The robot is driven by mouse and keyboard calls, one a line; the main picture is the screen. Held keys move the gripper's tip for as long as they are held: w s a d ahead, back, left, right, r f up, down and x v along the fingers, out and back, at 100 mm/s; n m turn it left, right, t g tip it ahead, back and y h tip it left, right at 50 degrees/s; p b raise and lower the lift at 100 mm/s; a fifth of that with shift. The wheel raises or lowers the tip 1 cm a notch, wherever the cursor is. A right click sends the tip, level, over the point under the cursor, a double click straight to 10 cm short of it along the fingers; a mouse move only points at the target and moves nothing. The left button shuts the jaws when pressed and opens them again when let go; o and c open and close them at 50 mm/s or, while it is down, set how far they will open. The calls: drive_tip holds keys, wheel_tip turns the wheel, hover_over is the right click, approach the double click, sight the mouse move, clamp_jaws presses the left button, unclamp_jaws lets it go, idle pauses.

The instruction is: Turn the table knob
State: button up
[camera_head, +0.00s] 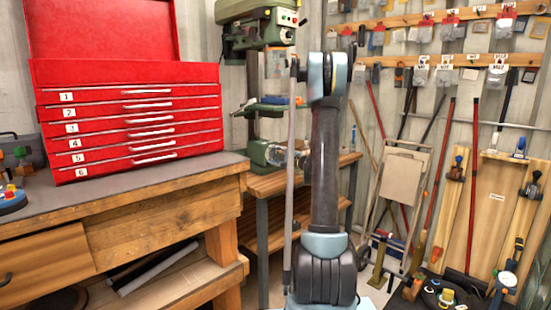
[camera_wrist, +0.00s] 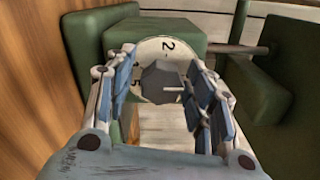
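A dark grey, many-sided knob (camera_wrist: 160,84) with a white pointer line shows in the middle of the wrist view. It sits on a round, pale dial (camera_wrist: 168,47) marked with numbers, of which a 2 is clear. The dial is on the end of a green block (camera_wrist: 85,35). My gripper (camera_wrist: 161,62) is open, with one blue-padded finger on each side of the knob. A gap shows on the left side; on the right the finger looks close, and I cannot tell whether it touches.
Other green metal parts (camera_wrist: 290,70) and a thin rod (camera_wrist: 222,49) are close on the right in the wrist view. The head view shows a wooden workbench (camera_head: 160,225) with a red tool chest (camera_head: 130,120), a green drill press (camera_head: 258,28) and leaning tools.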

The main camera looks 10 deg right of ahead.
idle(0.3)
drive_tip(key=shift+s+d, duration=0.1)
drive_tip(key=shift+d, duration=0.1)
drive_tip(key=v, duration=1.1)
drive_tip(key=shift+s, duration=0.2)
drive_tip(key=shift+d, duration=0.1)
